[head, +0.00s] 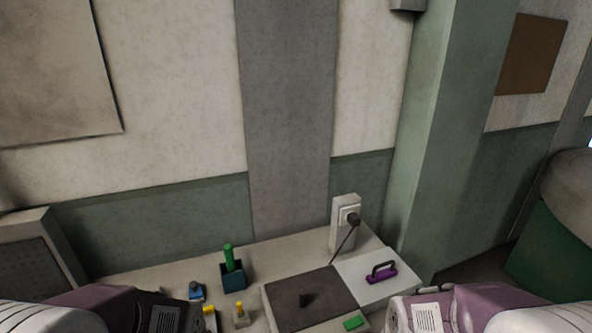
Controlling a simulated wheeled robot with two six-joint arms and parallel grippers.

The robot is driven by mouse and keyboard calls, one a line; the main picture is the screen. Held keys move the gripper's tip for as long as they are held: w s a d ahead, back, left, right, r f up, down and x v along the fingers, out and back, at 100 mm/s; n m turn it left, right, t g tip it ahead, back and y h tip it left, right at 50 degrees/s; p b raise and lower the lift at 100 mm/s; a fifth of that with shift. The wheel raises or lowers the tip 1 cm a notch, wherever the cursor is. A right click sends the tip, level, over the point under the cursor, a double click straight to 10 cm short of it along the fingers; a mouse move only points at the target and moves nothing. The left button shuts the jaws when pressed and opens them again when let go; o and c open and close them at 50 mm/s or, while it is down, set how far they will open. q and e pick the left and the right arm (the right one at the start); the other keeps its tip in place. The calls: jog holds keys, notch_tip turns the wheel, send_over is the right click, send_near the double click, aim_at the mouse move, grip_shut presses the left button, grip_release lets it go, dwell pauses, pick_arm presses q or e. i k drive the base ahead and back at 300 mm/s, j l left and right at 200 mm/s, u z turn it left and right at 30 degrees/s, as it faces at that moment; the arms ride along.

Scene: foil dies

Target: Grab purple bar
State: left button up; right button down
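The purple bar (384,277) lies on a pale sheet or panel at the right end of the table, with a dark arched handle on top. No gripper touches it. My two arms come in at the bottom left and bottom right corners of the head view, and their near links hide the front of the table. The fingers of both grippers are outside the picture, so I cannot see them.
A dark flat plate (326,308) with a small dark knob lies left of the bar. A green block (355,322) sits at its front. A socket post with a plug (345,215) stands behind. A green bar (228,258) stands in a dark blue holder (233,281). Small blue and yellow-topped pieces are left.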

aim_at(375, 276)
jog(key=i+l+u, duration=0.1)
jog(key=l+u, duration=0.75)
jog(key=l, duration=0.15)
jog(key=l+u, duration=0.4)
jog(key=l, duration=0.15)
